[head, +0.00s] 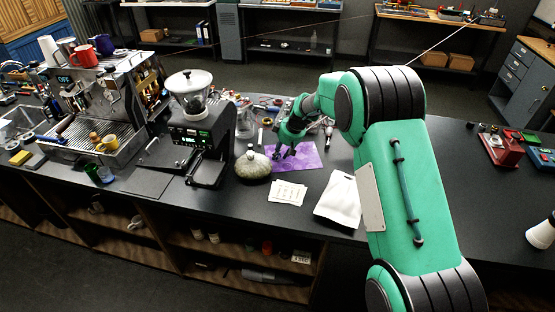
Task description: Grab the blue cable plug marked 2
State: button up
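My gripper (284,155) is small in the head view, pointing down over a purple mat (309,160) on the dark counter. Its dark fingers look spread apart, with nothing visible between them. I cannot make out a blue cable plug or a number 2 marking. The area behind the gripper holds small cluttered parts (267,104), too small to tell apart, and my arm hides part of the counter to the right.
A grinder (196,135) and an espresso machine (100,100) stand left of the mat. A round grey jar (252,166), white cards (288,192) and a white bag (340,198) lie near it. Red devices (503,150) sit at the far right.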

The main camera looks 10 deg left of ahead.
jog(key=shift+x, duration=0.9)
jog(key=c, duration=0.8)
